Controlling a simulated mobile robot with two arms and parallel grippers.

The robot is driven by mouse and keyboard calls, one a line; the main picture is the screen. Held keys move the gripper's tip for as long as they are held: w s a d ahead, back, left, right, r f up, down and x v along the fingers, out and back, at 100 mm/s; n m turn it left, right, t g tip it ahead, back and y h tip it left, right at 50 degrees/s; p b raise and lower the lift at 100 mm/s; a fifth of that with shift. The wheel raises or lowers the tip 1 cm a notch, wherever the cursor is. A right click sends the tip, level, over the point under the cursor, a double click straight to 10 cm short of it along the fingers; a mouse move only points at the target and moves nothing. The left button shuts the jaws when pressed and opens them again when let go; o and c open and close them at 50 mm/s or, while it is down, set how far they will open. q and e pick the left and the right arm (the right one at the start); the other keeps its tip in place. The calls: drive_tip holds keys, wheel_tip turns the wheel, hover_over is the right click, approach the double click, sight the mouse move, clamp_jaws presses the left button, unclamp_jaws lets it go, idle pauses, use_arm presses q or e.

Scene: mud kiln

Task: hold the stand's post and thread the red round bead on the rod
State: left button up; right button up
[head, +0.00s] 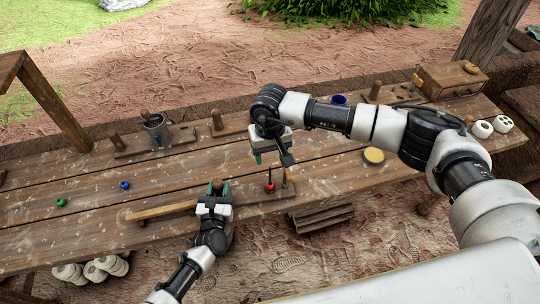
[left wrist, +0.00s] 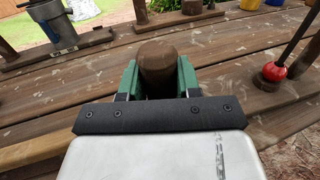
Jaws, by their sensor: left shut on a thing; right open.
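The stand's post (left wrist: 157,62) is a thick brown wooden peg, upright between the green fingers of my left gripper (left wrist: 158,80), which is shut on it. In the head view my left gripper (head: 219,188) holds the post near the table's front edge. The red round bead (head: 269,186) sits low at the foot of a thin dark rod (left wrist: 298,38), to the right of the post; it also shows in the left wrist view (left wrist: 275,72). The bead appears to be around the rod. My right gripper (head: 272,158) is open above the bead, with nothing seen between its fingers.
A blue bead (head: 125,185) and a green bead (head: 61,202) lie on the left of the table. A metal cup (head: 156,130) and wooden pegs stand at the back. A yellow round disc (head: 374,156) and a wooden box (head: 452,80) are at right. The table's left part is mostly clear.

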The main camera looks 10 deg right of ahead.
drive_tip(key=shift+r, duration=0.2)
use_arm(q)
drive_tip(key=o, duration=1.1)
drive_tip(key=v, duration=1.2)
